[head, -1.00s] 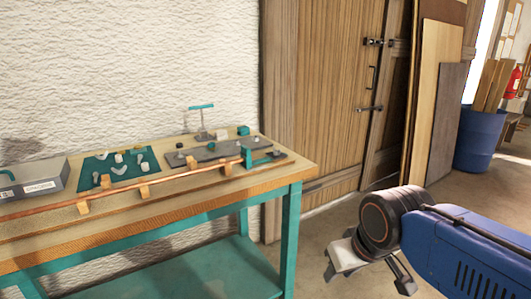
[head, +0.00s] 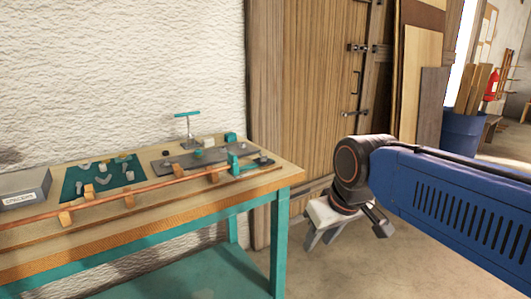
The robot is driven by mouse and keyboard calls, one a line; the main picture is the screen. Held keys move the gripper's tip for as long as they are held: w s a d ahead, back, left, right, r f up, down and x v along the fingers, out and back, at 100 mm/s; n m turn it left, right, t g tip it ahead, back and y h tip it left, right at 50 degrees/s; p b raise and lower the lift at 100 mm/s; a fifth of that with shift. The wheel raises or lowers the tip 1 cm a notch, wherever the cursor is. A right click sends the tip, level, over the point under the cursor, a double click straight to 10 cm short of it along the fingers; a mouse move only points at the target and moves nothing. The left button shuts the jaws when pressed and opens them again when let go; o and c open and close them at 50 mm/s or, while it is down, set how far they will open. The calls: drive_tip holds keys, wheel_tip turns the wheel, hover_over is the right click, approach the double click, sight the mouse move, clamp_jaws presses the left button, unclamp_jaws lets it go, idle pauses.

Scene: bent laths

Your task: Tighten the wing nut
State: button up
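The wing nut cannot be told apart at this size. Small knobs or fasteners sit on a dark grey plate (head: 220,158) on the workbench, too small to identify. Teal blocks (head: 234,165) stand at the plate's right end. A long reddish-brown lath (head: 150,186) lies along wooden blocks at the bench's front. My gripper (head: 342,226) hangs below my arm's dark round joint, right of the bench and well apart from it. It is partly hidden by the joint, and its opening is unclear. I see nothing held in it.
The wooden bench top (head: 245,196) has teal legs. A green mat (head: 72,187) holds several small parts, beside a grey box (head: 24,189). A teal T-handle (head: 188,116) stands behind the plate. A wooden door (head: 300,90), leaning boards (head: 428,110) and a blue barrel (head: 462,135) are behind.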

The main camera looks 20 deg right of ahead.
drive_tip(key=w+r+n+y, duration=0.1)
drive_tip(key=w+r+n, duration=0.2)
drive_tip(key=w+r, duration=1.05)
drive_tip(key=n+g+y, duration=0.1)
drive_tip(key=n, duration=0.3)
approach(264, 157)
drive_tip(key=shift+y, duration=0.3)
drive_tip(key=x, duration=0.7)
drive_tip(key=shift+w+d+f, duration=0.15)
drive_tip(key=shift+w+f, duration=0.05)
drive_tip(key=shift+c, duration=0.5)
clamp_jaws()
